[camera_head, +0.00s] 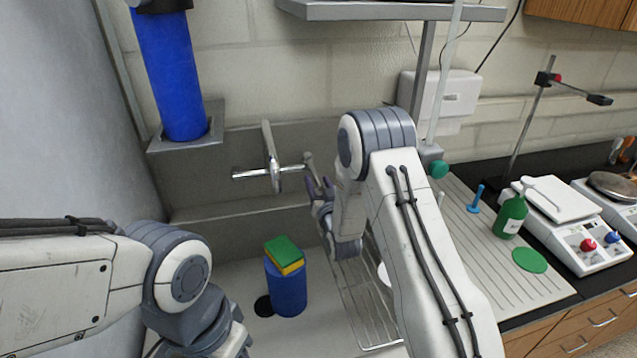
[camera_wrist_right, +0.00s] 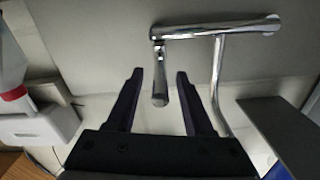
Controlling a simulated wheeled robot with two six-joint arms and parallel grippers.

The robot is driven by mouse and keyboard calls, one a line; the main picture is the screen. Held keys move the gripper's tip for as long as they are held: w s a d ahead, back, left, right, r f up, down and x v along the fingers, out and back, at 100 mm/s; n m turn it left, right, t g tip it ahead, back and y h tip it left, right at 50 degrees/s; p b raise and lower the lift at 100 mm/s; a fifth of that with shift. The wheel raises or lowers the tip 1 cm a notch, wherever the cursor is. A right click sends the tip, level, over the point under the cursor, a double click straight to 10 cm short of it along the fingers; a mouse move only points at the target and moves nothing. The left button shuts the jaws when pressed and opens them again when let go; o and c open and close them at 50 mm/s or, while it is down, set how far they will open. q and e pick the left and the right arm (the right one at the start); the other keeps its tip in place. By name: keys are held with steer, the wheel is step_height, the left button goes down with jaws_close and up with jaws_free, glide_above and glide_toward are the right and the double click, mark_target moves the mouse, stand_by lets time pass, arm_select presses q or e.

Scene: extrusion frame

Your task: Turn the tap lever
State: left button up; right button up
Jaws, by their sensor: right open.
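The chrome tap (camera_head: 273,165) is on the back wall of the sink, with a horizontal body and an upright spout. Its lever (camera_head: 311,163) is at the right end of the body. My right gripper (camera_head: 321,187) is at the lever, partly hidden by my own right arm. In the right wrist view, the tap (camera_wrist_right: 217,28) crosses the top and the lever (camera_wrist_right: 160,88) points down between the two dark, open fingers of my right gripper (camera_wrist_right: 160,73). Gaps show on both sides of the lever. My left arm is at lower left, its fingers outside the picture.
A blue cylinder (camera_head: 286,290) with a green-and-yellow sponge (camera_head: 284,253) on top stands in the sink beside the drain. A wire rack (camera_head: 362,300) lies right of it. A green bottle (camera_head: 510,216) and a scale (camera_head: 570,225) are farther right.

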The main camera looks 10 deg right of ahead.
jaws_close()
stand_by(1.3)
